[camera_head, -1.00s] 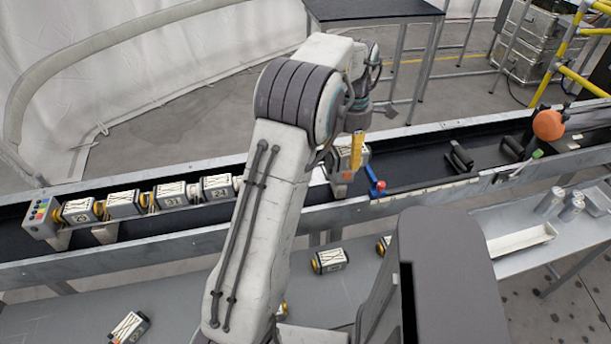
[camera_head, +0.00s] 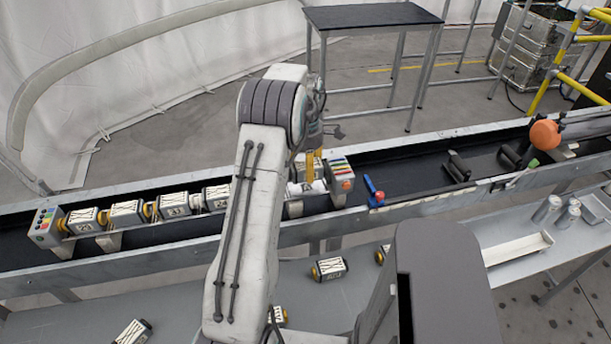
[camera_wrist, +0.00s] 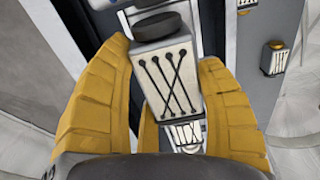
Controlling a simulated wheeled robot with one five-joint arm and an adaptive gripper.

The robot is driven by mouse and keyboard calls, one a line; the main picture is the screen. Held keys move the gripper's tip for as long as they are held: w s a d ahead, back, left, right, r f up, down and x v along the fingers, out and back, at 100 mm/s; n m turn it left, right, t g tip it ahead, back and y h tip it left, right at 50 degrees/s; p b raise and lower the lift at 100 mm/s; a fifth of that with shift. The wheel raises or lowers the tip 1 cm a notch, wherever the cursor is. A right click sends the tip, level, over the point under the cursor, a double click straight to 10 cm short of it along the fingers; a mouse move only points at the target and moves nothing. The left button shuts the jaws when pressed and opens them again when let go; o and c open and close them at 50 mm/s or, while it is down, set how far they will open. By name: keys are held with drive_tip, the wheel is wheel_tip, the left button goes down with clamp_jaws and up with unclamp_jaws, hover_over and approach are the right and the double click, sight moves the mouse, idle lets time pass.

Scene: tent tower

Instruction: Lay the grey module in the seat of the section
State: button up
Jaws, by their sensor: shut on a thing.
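In the wrist view the grey module (camera_wrist: 165,75), with black cross-lines on its face and a dark round cap, sits between the yellow fingers of my gripper (camera_wrist: 165,105). My gripper is shut on it. In the head view the gripper (camera_head: 312,166) is low over the trough, just left of the section's right end plate (camera_head: 340,182); my arm mostly hides the held module. The section runs from a left end plate (camera_head: 45,227) through several seated modules (camera_head: 126,213). The seat is largely hidden behind my arm, so I cannot tell whether the module touches it.
A blue lever with a red knob (camera_head: 374,193) stands right of the end plate. Dark rollers (camera_head: 457,166) and an orange ball (camera_head: 545,134) are further right in the trough. Loose modules (camera_head: 329,268) lie on the front bench, with a white tray (camera_head: 518,247) at right.

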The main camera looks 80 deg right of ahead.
sight(306, 184)
drive_tip(key=shift+f+p, duration=0.45)
drive_tip(key=shift+f, duration=1.55)
drive_tip(key=shift+f, duration=0.1)
drive_tip(key=o, duration=1.3)
drive_tip(key=shift+c, duration=0.2)
wheel_tip(306, 184, up, 12)
drive_tip(key=shift+r+b, duration=0.1)
drive_tip(key=shift+b, duration=0.3)
